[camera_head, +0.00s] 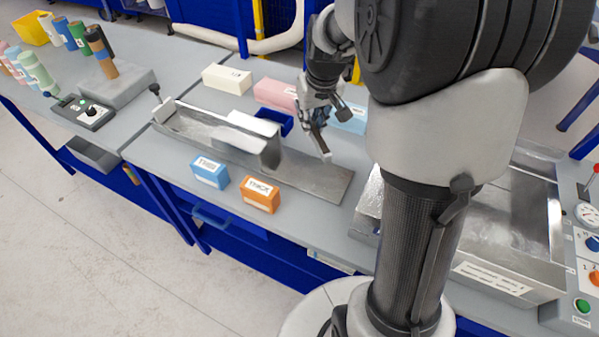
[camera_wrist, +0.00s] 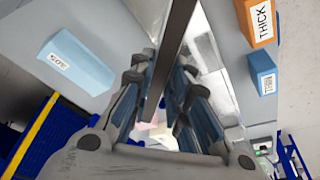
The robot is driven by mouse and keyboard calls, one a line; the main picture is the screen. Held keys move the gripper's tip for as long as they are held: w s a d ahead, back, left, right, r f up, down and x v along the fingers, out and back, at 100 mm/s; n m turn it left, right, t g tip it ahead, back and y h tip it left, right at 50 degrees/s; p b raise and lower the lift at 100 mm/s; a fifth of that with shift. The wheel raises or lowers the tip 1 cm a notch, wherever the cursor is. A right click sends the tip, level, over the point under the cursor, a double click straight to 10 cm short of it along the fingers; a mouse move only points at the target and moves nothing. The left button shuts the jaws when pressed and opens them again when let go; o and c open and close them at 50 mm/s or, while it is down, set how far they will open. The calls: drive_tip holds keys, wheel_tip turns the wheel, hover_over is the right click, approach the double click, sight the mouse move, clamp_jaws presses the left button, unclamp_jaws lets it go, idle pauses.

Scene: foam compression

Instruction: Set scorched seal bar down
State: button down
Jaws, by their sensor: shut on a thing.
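The seal bar (camera_wrist: 172,62) is a thin, dark brownish strip in the wrist view, running lengthwise between my gripper's fingers. My gripper (camera_wrist: 163,92) is shut on it. In the head view my gripper (camera_head: 314,112) points down over the workbench, and the bar (camera_head: 320,140) hangs below it, tilted, with a pale lower end above the right part of the long metal tray (camera_head: 322,180). The bar's lower end looks close to the tray, but I cannot tell whether it touches. Scorch marks cannot be made out.
Blue (camera_head: 210,172) and orange (camera_head: 261,195) blocks stand before the tray. Cream (camera_head: 226,78), pink (camera_head: 275,95) and light blue (camera_head: 350,117) blocks stand behind it, near a small dark-blue bin (camera_head: 280,120). A metal basin (camera_head: 520,220) is at right.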

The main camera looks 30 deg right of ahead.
sight(309, 171)
wheel_tip(309, 171, down, 17)
drive_tip(key=b, duration=0.5)
drive_tip(key=shift+d, duration=0.1)
drive_tip(key=shift+f, duration=0.25)
drive_tip(key=c, duration=1.5)
unclamp_jaws()
drive_tip(key=shift+c, duration=0.2)
drive_tip(key=shift+r, duration=0.15)
